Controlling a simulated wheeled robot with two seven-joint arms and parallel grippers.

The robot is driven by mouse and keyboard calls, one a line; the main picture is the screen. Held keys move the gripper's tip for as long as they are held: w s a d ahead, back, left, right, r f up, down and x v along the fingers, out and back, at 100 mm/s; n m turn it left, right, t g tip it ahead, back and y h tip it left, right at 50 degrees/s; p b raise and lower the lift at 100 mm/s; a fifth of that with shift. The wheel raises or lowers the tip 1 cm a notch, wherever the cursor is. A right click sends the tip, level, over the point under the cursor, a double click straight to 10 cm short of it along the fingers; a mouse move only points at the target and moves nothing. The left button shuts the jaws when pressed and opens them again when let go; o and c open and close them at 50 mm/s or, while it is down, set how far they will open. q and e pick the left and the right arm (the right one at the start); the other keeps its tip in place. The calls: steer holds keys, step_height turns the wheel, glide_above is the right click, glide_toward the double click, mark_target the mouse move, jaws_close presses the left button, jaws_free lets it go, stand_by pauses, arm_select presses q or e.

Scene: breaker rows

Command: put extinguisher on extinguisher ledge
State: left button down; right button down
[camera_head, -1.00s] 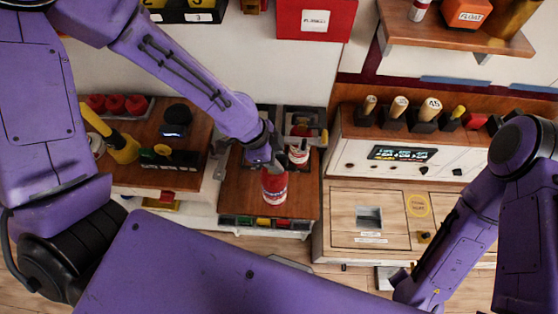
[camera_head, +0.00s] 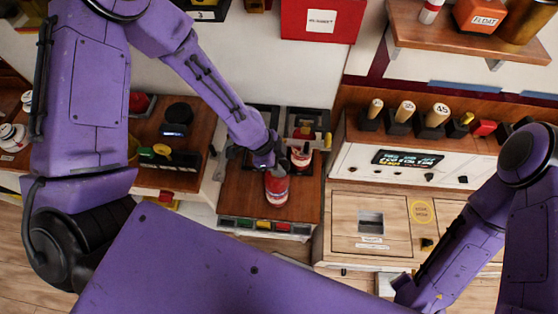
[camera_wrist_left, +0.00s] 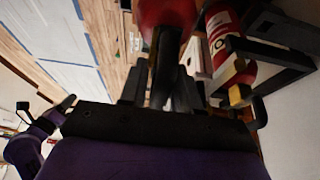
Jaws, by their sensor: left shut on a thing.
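A red extinguisher (camera_head: 277,190) with a pale band is in my left gripper (camera_head: 271,166), over the wooden top of a low stand (camera_head: 239,204). I cannot tell whether its base touches the wood. In the left wrist view my left gripper (camera_wrist_left: 172,88) is shut on the red body (camera_wrist_left: 168,12) at the top middle. A second red and white extinguisher (camera_head: 300,157) stands close behind, in a black bracket; it also shows in the left wrist view (camera_wrist_left: 222,35). No clear label marks the ledge. My right gripper is hidden.
Black bracket frames (camera_head: 305,122) stand at the back of the stand, close to the held extinguisher. A row of coloured blocks (camera_head: 265,226) lines its front. A white console (camera_head: 395,165) is on the right. A wooden wall shelf (camera_head: 440,38) is at upper right.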

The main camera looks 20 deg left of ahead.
arm_select(q)
steer(key=c, duration=0.8)
jaws_free()
steer(key=shift+s, duration=0.1)
steer(key=shift+r, duration=0.2)
steer(key=v, duration=1.1)
steer(key=shift+r, duration=0.35)
steer(key=shift+s+a, duration=0.1)
steer(key=shift+a, duration=0.1)
